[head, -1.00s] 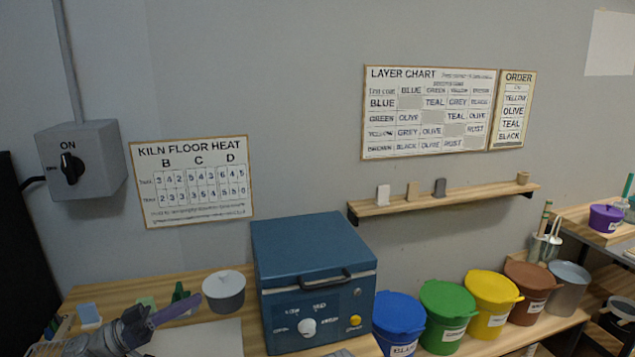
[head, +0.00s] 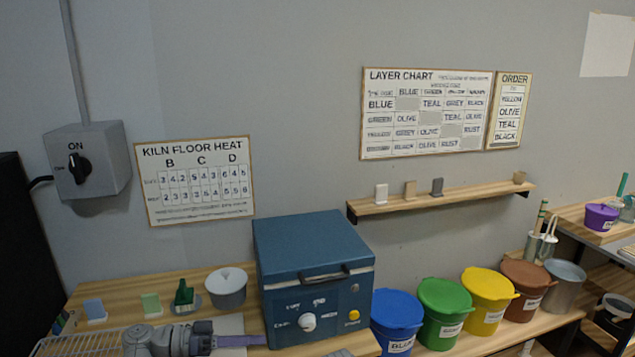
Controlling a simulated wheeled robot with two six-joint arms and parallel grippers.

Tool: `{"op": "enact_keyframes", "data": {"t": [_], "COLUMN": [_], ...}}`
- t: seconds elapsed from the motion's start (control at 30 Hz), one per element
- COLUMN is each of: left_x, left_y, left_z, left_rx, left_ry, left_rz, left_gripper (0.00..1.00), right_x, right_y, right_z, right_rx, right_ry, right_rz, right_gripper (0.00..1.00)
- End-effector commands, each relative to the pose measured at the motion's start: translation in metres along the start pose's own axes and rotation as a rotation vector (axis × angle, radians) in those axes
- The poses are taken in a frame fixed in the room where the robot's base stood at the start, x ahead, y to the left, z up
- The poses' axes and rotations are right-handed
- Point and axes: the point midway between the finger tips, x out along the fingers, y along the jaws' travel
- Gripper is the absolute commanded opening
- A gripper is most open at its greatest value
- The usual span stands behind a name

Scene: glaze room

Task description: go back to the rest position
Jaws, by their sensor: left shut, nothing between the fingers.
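My left gripper (head: 238,341) is low in the head view, in front of the blue kiln's (head: 312,255) left side. It is shut and empty, with its purple-grey fingers pointing right over the wooden bench (head: 150,287). I cannot tell whether the fingertips touch the kiln. My right gripper is out of view.
A grey pot (head: 226,291), a green stamp-like object (head: 184,295) and small tiles (head: 94,310) stand behind my left arm. A wire rack (head: 70,346) lies at the lower left. Lidded colour buckets (head: 397,317) line the bench right of the kiln. A switch box (head: 88,160) hangs on the wall.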

Motion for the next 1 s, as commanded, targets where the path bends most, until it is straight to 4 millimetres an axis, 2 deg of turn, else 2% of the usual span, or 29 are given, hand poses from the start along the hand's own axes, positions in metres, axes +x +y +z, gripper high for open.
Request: {"op": "enact_keyframes", "data": {"t": [0.03,0.17,0.23,0.37,0.5,0.6,0.73,0.83,1.0], "left_x": [0.017,0.058,0.077,0.095,0.095,0.089,0.081,0.076,0.074], "left_y": [0.002,-0.001,-0.002,-0.003,-0.003,-0.004,-0.005,-0.005,-0.007], "left_z": [0.013,0.058,0.087,0.138,0.174,0.187,0.190,0.189,0.187], "left_rx": [-0.047,-0.194,-0.274,-0.378,-0.414,-0.399,-0.357,-0.330,-0.312], "left_ry": [-0.073,-0.305,-0.454,-0.705,-0.907,-0.994,-1.044,-1.054,-1.055], "left_rz": [-0.014,-0.103,-0.185,-0.390,-0.657,-0.842,-1.030,-1.121,-1.178], "left_gripper": [0.00,0.00,0.00,0.00,0.00,0.00,0.00,0.00,0.00], "right_x": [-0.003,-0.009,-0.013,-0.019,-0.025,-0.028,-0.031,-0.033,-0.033], "right_y": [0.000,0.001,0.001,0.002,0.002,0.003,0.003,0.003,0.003], "right_z": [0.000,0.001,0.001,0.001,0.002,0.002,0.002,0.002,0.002], "right_rx": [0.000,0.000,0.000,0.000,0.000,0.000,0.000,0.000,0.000], "right_ry": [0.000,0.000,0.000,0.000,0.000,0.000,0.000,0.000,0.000], "right_rz": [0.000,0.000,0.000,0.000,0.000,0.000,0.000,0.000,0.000], "right_gripper": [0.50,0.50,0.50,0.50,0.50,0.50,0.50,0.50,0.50]}}
